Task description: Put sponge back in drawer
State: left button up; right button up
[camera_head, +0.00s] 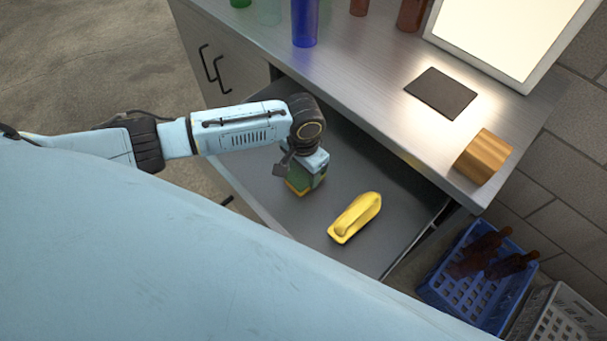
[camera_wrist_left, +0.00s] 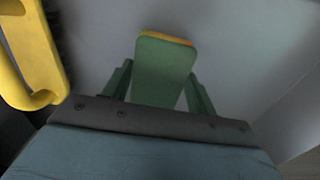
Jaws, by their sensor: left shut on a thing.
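The sponge (camera_head: 297,188), green with a yellow-orange layer, is inside the open drawer (camera_head: 262,187). My left gripper (camera_head: 304,174) reaches down into the drawer and is shut on the sponge. In the left wrist view the green sponge (camera_wrist_left: 163,68), with its orange edge at the far end, sits between the two green fingers (camera_wrist_left: 160,88). I cannot tell whether the sponge touches the drawer floor. My right gripper is not in view.
A yellow handled tool (camera_head: 356,217) lies in the drawer, right of the sponge. The counter holds a dark flat pad (camera_head: 441,93), a wooden block (camera_head: 483,157), a lit panel (camera_head: 505,30) and a blue glass (camera_head: 305,22). A blue crate with brown bottles (camera_head: 440,283) stands on the floor.

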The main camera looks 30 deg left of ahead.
pick_arm(q)
jog(key=shift+f, duration=0.75)
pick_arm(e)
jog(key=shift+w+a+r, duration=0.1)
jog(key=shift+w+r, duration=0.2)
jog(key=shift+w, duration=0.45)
pick_arm(q)
jog(key=shift+f, duration=0.2)
jog(key=o, duration=0.9)
jog(key=shift+r, duration=0.1)
